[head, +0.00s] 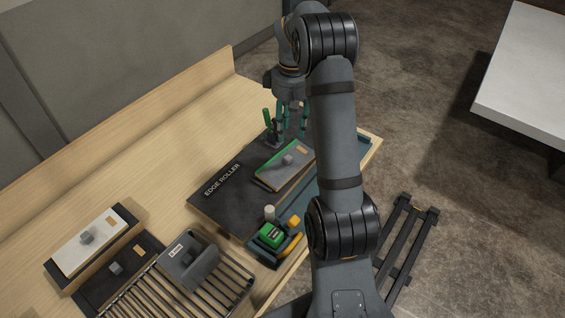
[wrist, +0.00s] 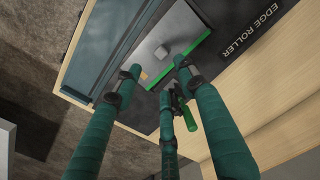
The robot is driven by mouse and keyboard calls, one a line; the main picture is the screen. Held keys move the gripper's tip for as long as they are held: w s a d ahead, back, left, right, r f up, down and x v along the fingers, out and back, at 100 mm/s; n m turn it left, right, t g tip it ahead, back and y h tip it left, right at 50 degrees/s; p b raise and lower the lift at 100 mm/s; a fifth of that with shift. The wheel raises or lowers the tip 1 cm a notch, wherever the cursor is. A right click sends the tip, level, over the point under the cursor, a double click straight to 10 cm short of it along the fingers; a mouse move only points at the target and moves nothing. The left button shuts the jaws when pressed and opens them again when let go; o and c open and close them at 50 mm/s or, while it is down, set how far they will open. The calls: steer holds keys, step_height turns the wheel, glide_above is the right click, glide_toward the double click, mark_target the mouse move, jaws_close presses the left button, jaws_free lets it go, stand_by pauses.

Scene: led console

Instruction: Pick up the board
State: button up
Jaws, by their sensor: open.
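The board (head: 274,171) is a flat grey panel with a green strip along its far edge, a small grey block on top and an orange patch. It lies on the black edge roller mat (head: 215,205). In the wrist view the board (wrist: 153,45) is below and beyond the fingers. My gripper (head: 291,128) is open with teal fingers, above the mat at the board's far end. In the wrist view my gripper (wrist: 157,68) shows its fingers spread and nothing between them. The arm hides some of the station's right side in the head view.
A green-handled tool (head: 267,118) stands beside the fingers. A green device (head: 271,235) with yellow parts sits at the near edge. A white panel (head: 75,250), a dark panel (head: 95,292) and a slatted rack (head: 225,293) are at lower left. The wooden table (head: 150,165) is bare behind.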

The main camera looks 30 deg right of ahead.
mark_target(287, 157)
steer(key=shift+n, duration=0.4)
step_height(287, 157, down, 4)
steer(key=shift+f, duration=0.15)
steer(key=shift+a+f+p, duration=0.15)
steer(key=shift+f+p, duration=0.55)
steer(key=shift+f, duration=0.25)
step_height(287, 157, down, 4)
steer(key=shift+f+p, duration=0.2)
steer(key=shift+p, duration=0.55)
steer(key=shift+a, duration=0.1)
steer(key=shift+c, duration=0.2)
jaws_close()
